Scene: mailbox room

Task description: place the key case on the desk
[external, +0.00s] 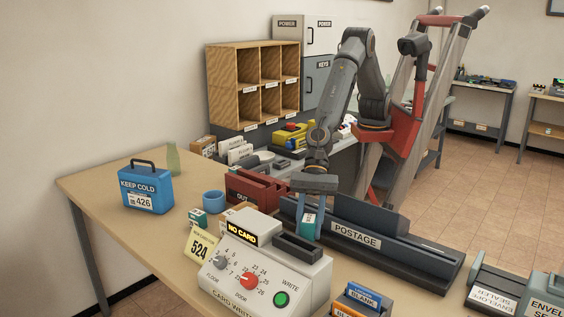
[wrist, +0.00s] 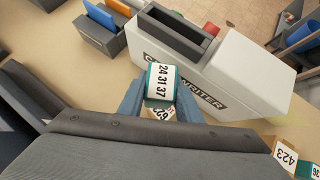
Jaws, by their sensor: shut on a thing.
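My gripper (external: 308,222) is shut on a small teal and white case, which I take to be the key case (external: 308,221). It hangs over the desk (external: 105,187), between the card writer and the postage machine. In the wrist view, the key case (wrist: 162,82) sits between the blue fingers (wrist: 158,104) with a white label reading 24 31 37. A tan piece with a numbered label (wrist: 160,114) shows just below it. I cannot tell whether the case touches the desk.
The card writer (external: 262,265) reads NO CARD. The dark postage machine (external: 375,236), red tray (external: 257,187), blue cup (external: 213,201) and another small teal box (external: 197,217) stand close by.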

